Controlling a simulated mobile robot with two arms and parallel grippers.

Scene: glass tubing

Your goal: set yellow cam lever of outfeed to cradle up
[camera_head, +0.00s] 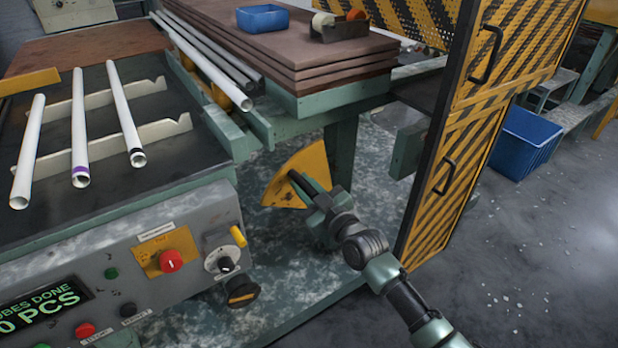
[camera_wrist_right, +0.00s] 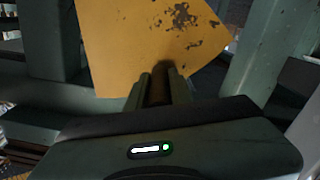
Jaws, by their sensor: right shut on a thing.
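A yellow fan-shaped plate (camera_head: 290,178) stands below the bench, at the middle of the head view. It fills the upper part of the right wrist view (camera_wrist_right: 140,45). My right gripper (camera_head: 308,187) is in front of this plate. In the right wrist view its two fingers (camera_wrist_right: 160,90) are shut on a dark rod (camera_wrist_right: 161,82), seemingly the cam lever, which lies against the yellow plate. The fingers hide much of the rod, so its set position is hard to read. My left gripper is not in view.
White tubes (camera_head: 125,105) lie across pale notched cradles (camera_head: 100,100) at left. A control panel (camera_head: 130,275) with a red knob (camera_head: 171,261) is at the front left. A yellow-black striped guard (camera_head: 455,150) stands close right of my arm. A blue crate (camera_head: 525,142) is beyond.

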